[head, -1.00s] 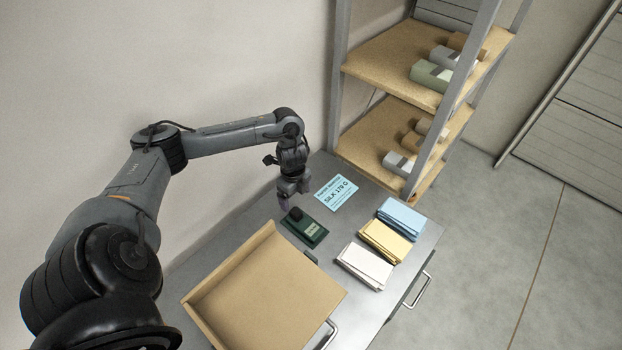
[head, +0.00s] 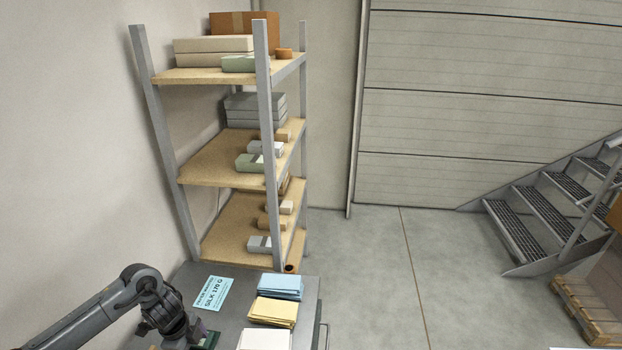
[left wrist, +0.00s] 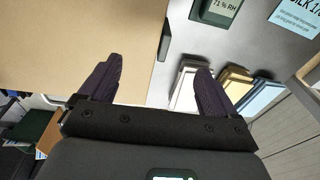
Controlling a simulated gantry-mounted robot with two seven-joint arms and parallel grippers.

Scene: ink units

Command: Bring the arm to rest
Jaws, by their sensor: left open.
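My left arm comes in at the bottom left of the head view, bent downward at the table's near part. Its left gripper (left wrist: 157,90) shows in the left wrist view with two dark fingers spread wide and nothing between them. In the head view the gripper end is at the bottom edge, largely cut off. A dark green meter (left wrist: 218,10) reading 71 % RH lies on the grey table, beyond and to the right of the fingers, apart from them. In the head view only a bit of the meter (head: 210,340) shows. My right gripper is in neither view.
A light blue "SILK 170 G" card (head: 213,293) lies on the table. Blue (head: 281,287), yellow (head: 272,312) and white (head: 265,340) paper stacks lie right of it. A shelf rack (head: 265,150) with boxes stands behind. A tan tray (left wrist: 80,40) lies left in the wrist view.

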